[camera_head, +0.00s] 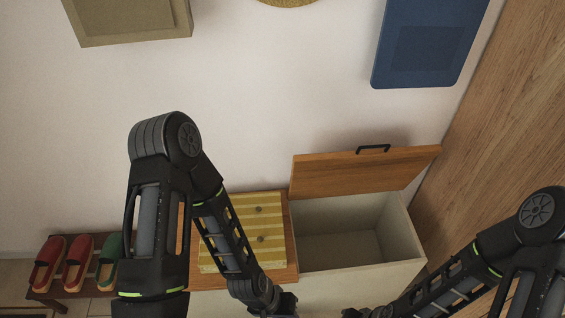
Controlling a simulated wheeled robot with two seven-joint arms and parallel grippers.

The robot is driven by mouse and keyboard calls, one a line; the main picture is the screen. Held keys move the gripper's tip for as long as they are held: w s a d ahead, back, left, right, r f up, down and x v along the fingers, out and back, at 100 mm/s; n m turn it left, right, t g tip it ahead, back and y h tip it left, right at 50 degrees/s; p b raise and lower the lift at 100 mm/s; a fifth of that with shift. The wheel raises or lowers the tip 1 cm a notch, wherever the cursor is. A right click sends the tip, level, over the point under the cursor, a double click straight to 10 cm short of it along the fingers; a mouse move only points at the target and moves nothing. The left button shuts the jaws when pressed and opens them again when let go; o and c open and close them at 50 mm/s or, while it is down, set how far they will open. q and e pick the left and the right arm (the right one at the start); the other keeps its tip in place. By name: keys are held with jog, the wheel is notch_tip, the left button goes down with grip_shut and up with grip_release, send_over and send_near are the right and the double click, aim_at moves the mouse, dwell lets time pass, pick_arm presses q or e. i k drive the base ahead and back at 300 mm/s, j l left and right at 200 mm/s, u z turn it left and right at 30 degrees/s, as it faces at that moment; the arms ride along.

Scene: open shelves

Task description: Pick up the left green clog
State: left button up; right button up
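A green clog (109,262) stands on a low dark-red shoe rack (73,292) at the lower left. Its right side is close to my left arm's links, which cover part of the rack. A second green clog is not clearly visible; the arm hides the area to the right. The fingers of both grippers are out of the picture.
Two red clogs (77,264) (47,265) stand left of the green one. A yellow striped cushion (259,222) lies on a wooden bench top. Beside it is an open, empty-looking white box (405,235) with its wooden lid (350,174) raised. A wooden wall stands at the right.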

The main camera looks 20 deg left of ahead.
aim_at(106, 274)
jog(key=u, duration=2.25)
jog(key=j+z, duration=0.1)
jog(key=z, duration=0.4)
jog(key=i+j+z, duration=0.1)
jog(key=z, duration=0.35)
jog(key=j+z, duration=0.2)
jog(key=z, duration=0.3)
jog(key=j+z, duration=0.15)
jog(key=z, duration=0.3)
jog(key=j+z, duration=0.15)
jog(key=j, duration=0.2)
jog(key=k+j+z, duration=0.2)
jog(key=j, duration=0.15)
jog(key=k+j+z, duration=0.15)
jog(key=j, duration=0.2)
jog(key=j+z, duration=0.2)
jog(key=j, duration=0.15)
jog(key=k+j+z, duration=0.15)
jog(key=k+j, duration=0.2)
jog(key=j, duration=0.2)
jog(key=k+j, duration=0.2)
jog(key=j, duration=0.15)
jog(key=i+j, duration=0.4)
